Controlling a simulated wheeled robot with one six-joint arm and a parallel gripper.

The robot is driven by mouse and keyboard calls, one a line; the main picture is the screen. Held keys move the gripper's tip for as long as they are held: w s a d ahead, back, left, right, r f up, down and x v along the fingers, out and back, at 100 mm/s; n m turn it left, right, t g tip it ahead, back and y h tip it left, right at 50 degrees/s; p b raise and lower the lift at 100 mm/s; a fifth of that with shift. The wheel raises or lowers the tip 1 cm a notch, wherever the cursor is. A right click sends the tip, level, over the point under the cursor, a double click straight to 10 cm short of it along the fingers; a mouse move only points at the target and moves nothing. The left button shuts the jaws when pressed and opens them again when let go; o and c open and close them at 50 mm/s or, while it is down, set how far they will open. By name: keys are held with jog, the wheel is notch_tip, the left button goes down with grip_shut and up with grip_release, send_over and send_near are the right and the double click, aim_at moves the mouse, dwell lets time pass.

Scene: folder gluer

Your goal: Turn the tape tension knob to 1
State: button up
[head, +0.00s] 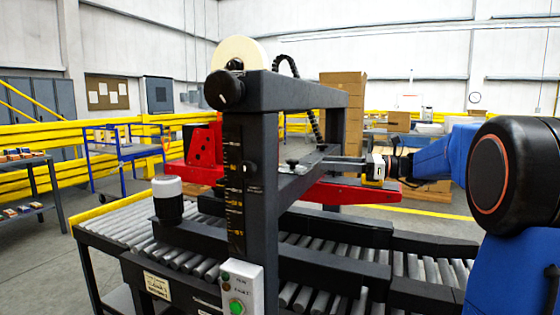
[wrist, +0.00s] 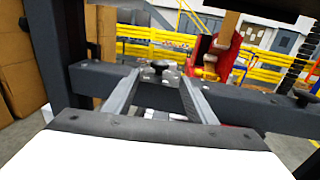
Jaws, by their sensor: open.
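A small black knob (head: 292,162) stands on a light metal plate on the dark crossbar of the machine. In the wrist view the knob (wrist: 160,66) shows between the tips of my two fingers, on the plate with its bolts. My gripper (head: 316,165) reaches in from the right, level with the crossbar. Its fingers are apart and empty, and it also shows in the wrist view (wrist: 158,84). I cannot tell whether the fingers touch the knob. No number or scale around the knob is readable.
A large black handwheel (head: 225,90) and a tape roll (head: 240,53) sit atop the dark column (head: 246,205). Red arms (head: 355,191) lie just below my gripper. A roller conveyor (head: 140,228) runs beneath.

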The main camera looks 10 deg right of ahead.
aim_at(293, 164)
jog(key=x, duration=1.6)
jog(key=shift+r, duration=0.1)
jog(key=c, duration=1)
